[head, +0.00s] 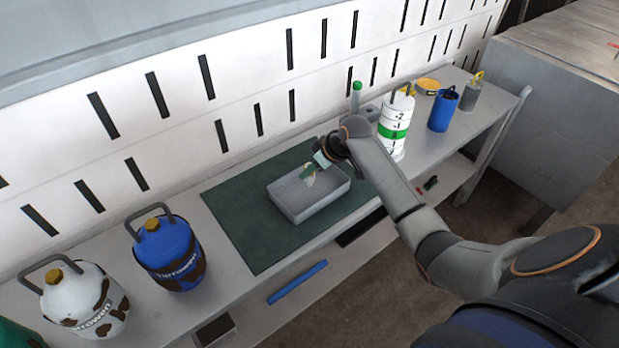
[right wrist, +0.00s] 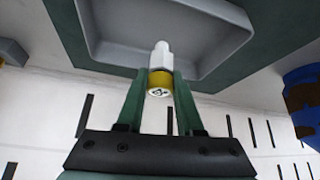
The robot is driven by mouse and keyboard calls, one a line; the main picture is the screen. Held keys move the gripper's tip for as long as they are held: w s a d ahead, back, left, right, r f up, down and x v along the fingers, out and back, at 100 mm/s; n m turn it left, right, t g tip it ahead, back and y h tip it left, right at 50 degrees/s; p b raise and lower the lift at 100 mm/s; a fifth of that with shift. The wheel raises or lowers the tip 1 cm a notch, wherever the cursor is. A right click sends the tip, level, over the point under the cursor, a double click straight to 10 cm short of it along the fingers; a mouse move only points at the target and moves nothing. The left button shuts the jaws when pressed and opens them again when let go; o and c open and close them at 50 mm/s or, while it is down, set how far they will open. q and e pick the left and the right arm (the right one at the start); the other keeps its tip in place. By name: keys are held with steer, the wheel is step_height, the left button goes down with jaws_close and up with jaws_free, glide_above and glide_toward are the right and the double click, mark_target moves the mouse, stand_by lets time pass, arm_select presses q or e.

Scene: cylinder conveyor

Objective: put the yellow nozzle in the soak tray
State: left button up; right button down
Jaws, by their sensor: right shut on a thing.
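The yellow nozzle (right wrist: 159,82) has a yellow collar and a white tip; it also shows small in the head view (head: 309,175). My right gripper (right wrist: 160,88) is shut on it, with one green finger on each side of the collar. In the head view the right gripper (head: 310,178) is at the soak tray (head: 323,209), a grey rectangular tray, over its inside near the back. I cannot tell how high the nozzle is above the tray floor. My left gripper is not in view.
The tray stands on a dark green mat (head: 247,229) on a long bench. A blue canister (head: 170,255) and a white canister (head: 85,300) stand at the left. A white cylinder with a green band (head: 396,130) and a blue cup (head: 443,110) stand at the right.

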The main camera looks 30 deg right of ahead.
mark_target(309, 178)
steer(key=shift+w+f, duration=0.2)
steer(key=shift+f, duration=1.65)
steer(key=c, duration=0.5)
jaws_free()
steer(key=shift+f, duration=0.1)
steer(key=shift+c, duration=0.2)
